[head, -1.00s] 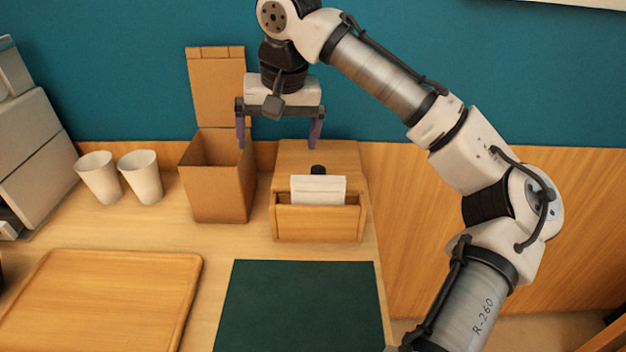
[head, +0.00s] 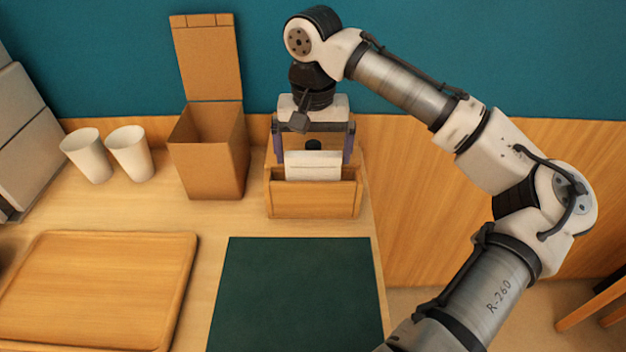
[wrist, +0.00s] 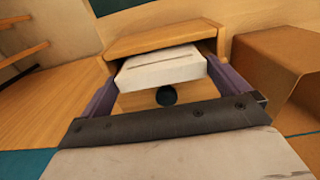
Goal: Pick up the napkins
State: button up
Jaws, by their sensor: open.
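The white napkins (head: 313,166) stand as a stack in a wooden holder (head: 312,203) at the back of the counter. In the wrist view the napkins (wrist: 162,68) lie between the two purple fingers of my gripper. My gripper (head: 314,152) is open and points down over the holder, with one finger on each side of the stack. The fingers show a gap to the napkins on both sides in the wrist view (wrist: 160,90).
An open cardboard box (head: 208,160) with a raised lid stands just left of the holder. Two white cups (head: 130,153) are further left. A wooden tray (head: 95,285) and a dark green mat (head: 297,295) lie in front. A wall is close behind.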

jog(key=shift+f, duration=1.85)
jog(key=shift+s, duration=0.1)
jog(key=c, duration=0.6)
jog(key=shift+r, duration=0.1)
notch_tip(320, 180, up, 33)
jog(key=p, duration=1)
jog(key=shift+p, duration=0.3)
